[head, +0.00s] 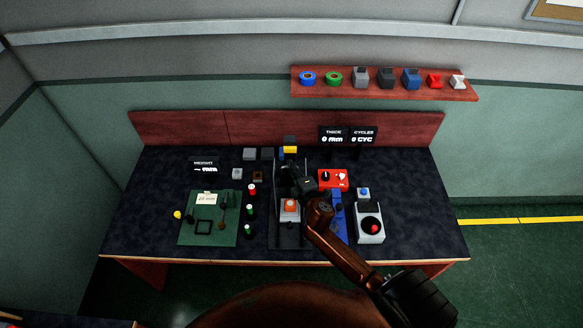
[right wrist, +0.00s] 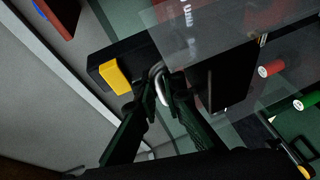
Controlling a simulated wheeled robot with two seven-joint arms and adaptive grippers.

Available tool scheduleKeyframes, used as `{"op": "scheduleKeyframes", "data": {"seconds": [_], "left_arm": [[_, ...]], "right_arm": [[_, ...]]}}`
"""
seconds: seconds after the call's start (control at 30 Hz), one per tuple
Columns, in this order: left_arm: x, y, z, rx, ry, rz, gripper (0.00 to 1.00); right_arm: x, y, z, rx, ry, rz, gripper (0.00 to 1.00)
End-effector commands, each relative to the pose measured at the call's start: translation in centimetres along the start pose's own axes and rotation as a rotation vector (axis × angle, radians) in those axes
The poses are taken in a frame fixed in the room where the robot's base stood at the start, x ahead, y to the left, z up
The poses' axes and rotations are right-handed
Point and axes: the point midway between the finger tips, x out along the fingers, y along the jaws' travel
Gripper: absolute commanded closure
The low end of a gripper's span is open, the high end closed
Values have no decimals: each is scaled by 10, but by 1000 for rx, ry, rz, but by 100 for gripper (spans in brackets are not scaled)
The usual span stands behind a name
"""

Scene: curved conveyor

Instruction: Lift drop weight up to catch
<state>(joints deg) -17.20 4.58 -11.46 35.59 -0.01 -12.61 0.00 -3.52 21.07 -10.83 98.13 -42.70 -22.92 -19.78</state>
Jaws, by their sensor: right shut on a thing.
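The drop-weight rig (head: 290,243) stands in the middle of the bench, with an orange block on a white base (head: 289,206) low inside it. A yellow catch piece (head: 290,150) sits at its top; it also shows in the right wrist view (right wrist: 115,77) on a black head. My right gripper (head: 290,172) is at the upper part of the rig. In the right wrist view its fingers (right wrist: 160,88) are shut on a bright metal loop handle (right wrist: 159,80), beside and close to the yellow piece. The weight's body is mostly hidden by my gripper. My left gripper is not in view.
A clear panel (right wrist: 225,50) stands beside the fingers. A red box (head: 333,179) and a grey device with a red button (head: 370,225) are right of the rig. A shelf (head: 385,92) hangs behind.

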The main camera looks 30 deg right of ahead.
Motion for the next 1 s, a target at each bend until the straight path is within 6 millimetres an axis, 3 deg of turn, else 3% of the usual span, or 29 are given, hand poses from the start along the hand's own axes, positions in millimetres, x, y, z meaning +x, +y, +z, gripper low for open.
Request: {"op": "scheduleKeyframes", "data": {"seconds": [0.03, 0.33, 0.37, 0.47, 0.77, 1.0], "left_arm": [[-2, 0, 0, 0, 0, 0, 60], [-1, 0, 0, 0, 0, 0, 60], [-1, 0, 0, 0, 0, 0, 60], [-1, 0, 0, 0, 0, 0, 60], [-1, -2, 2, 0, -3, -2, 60], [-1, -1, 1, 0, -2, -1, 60]], "right_arm": [[0, 8, -1, -2, 2, 11, 100], [0, 10, -1, -2, 2, 15, 100], [0, 10, -1, -3, 2, 15, 90], [0, 10, -1, -3, 2, 15, 83], [-1, 8, -1, -2, 2, 11, 83], [-32, 6, 0, -2, 1, 9, 83]]}}
